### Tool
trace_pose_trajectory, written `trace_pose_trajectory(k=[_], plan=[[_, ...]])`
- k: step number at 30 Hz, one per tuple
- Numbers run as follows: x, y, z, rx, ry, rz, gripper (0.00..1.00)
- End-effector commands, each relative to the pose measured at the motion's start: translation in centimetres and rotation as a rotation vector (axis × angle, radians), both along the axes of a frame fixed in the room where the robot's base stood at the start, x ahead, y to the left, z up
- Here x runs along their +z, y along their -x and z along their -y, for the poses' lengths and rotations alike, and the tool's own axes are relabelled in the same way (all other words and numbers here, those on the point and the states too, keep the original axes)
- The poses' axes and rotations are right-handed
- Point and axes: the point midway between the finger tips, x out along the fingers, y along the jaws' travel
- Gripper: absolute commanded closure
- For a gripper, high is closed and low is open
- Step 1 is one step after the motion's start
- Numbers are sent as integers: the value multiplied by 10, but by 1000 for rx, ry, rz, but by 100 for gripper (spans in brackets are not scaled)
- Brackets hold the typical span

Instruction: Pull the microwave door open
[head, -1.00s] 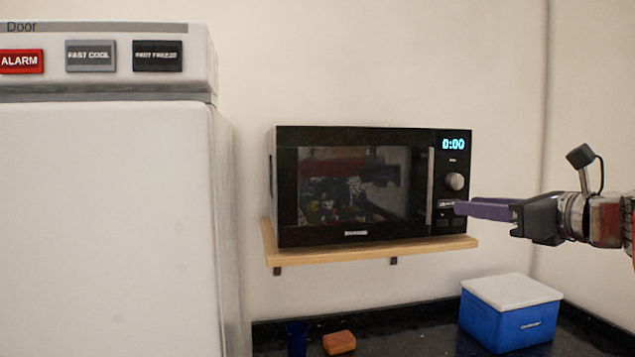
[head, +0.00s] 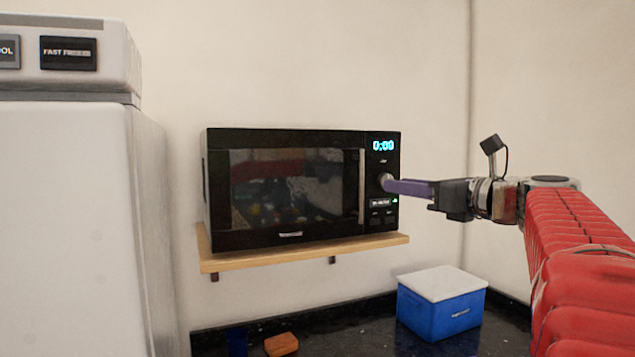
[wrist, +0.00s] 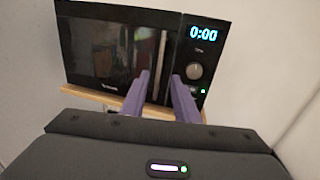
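The black microwave (head: 285,190) stands on a wooden wall shelf, and its door (head: 290,190) looks shut. The upright silver door handle (head: 362,187) is at the door's right edge, left of the round knob (head: 386,182) and the clock reading 0:00. My gripper (head: 388,186) points at the microwave's right side, its purple fingers overlapping the knob in the head view. In the wrist view the two fingers of my gripper (wrist: 162,82) are spread with a gap and nothing between them. The handle (wrist: 160,52) shows beyond their tips, and the microwave also shows here (wrist: 110,55).
The wooden shelf (head: 300,252) runs under the microwave. A blue cooler with a white lid (head: 440,305) sits on the dark counter below, with an orange block (head: 281,345) to its left. A white fridge (head: 75,220) stands at the left.

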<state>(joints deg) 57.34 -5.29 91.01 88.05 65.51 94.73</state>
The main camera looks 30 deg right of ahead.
Motion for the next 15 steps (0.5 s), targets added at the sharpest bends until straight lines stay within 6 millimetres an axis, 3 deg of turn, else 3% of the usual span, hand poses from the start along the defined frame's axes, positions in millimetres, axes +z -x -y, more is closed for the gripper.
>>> trace_pose_trajectory(k=[15], plan=[[-1, -75, -11, 2, -1, 0, 72]])
